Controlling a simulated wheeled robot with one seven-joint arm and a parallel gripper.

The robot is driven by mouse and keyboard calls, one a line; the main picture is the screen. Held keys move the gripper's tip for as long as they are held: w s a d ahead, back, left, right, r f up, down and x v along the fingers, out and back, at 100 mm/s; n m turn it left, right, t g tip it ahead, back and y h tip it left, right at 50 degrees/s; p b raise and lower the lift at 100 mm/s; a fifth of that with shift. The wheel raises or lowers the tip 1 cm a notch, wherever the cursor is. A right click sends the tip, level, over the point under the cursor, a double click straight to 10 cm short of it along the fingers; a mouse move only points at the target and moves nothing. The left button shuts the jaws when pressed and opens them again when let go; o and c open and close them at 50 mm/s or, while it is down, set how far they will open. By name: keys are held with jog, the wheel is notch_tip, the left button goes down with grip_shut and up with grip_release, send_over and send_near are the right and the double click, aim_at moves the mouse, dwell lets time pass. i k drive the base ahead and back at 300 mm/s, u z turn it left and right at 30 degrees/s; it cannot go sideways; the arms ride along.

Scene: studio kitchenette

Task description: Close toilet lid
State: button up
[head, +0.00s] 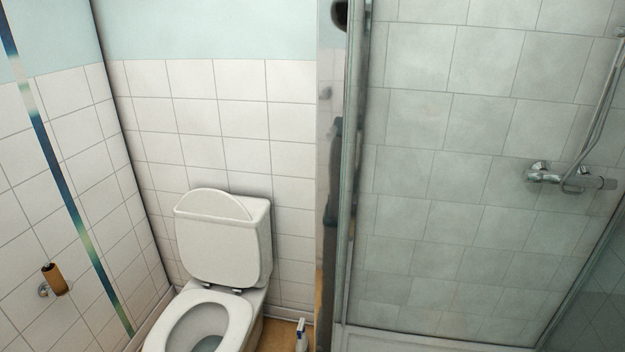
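A white toilet stands against the tiled wall in the head view. Its lid (218,245) is up, leaning back against the cistern (263,240). The seat ring (240,316) is down on the bowl, and the bowl's opening (205,325) is uncovered. The front of the toilet is cut off by the bottom edge of the picture. My gripper is not in view.
A glass-walled shower (350,200) stands to the right, with a mixer tap (560,178) on its wall. A paper roll holder (54,281) is on the left wall.

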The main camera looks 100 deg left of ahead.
aim_at(217, 241)
jog(key=u, duration=3.9)
jog(key=k, duration=0.4)
jog(key=u, duration=1.2)
jog(key=i, duration=1.5)
jog(key=z, duration=0.3)
jog(key=i, duration=1.15)
jog(key=z, duration=1.05)
jog(key=i, duration=0.3)
jog(key=z, duration=0.25)
